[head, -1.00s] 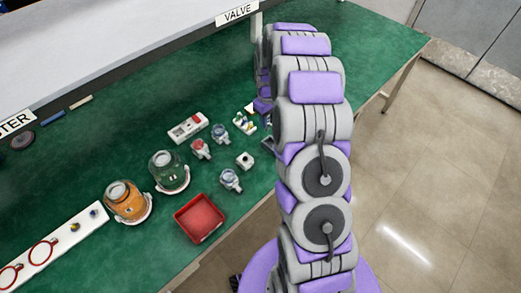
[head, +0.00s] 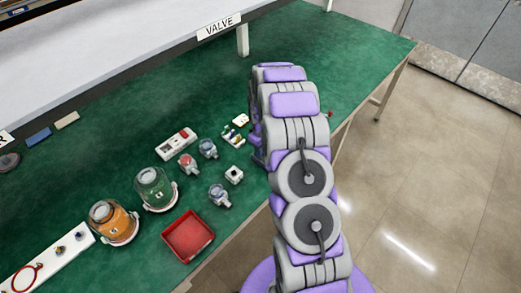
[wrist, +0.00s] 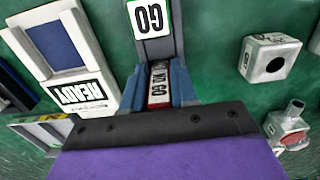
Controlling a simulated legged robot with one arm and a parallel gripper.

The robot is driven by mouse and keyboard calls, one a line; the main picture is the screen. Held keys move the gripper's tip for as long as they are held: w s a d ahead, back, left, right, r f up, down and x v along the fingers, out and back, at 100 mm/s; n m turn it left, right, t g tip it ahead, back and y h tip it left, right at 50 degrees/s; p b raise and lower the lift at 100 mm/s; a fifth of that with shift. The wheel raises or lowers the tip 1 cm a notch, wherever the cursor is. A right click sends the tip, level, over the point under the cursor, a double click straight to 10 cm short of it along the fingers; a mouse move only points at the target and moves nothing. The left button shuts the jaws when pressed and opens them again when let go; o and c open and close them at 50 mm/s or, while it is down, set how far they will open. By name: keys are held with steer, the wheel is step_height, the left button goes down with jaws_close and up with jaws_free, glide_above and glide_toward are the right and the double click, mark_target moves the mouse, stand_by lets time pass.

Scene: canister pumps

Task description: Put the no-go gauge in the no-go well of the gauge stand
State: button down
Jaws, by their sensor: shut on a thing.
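My gripper (wrist: 158,88) is shut, its two blue-grey fingers on either side of a narrow piece with a red-edged "NO GO" label, which I take as the no-go gauge (wrist: 159,84). Just beyond the fingertips in the wrist view is a dark grey piece with a green-edged "GO" label (wrist: 151,17), apparently the gauge stand (wrist: 160,48). The gauge's lower end is hidden, so I cannot tell whether it is in a well or above it. In the head view my arm hides the gripper and the gauge.
A white frame labelled "READY" (wrist: 82,90) lies left of the fingers, a white block with a round hole (wrist: 270,58) to the right. In the head view a red tray (head: 188,236), two jars (head: 155,188) and small pump parts (head: 219,195) stand on the green bench.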

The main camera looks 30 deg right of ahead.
steer(key=shift+w+d+f, duration=0.1)
steer(key=shift+w+f, duration=0.05)
steer(key=shift+w, duration=0.2)
steer(key=c, duration=1.3)
jaws_free()
steer(key=o, duration=0.3)
steer(key=shift+s+a+r, duration=0.1)
steer(key=shift+a+r, duration=0.1)
steer(key=shift+a, duration=0.25)
steer(key=shift+o, duration=0.6)
steer(key=shift+a+r, duration=0.1)
steer(key=shift+a, duration=0.3)
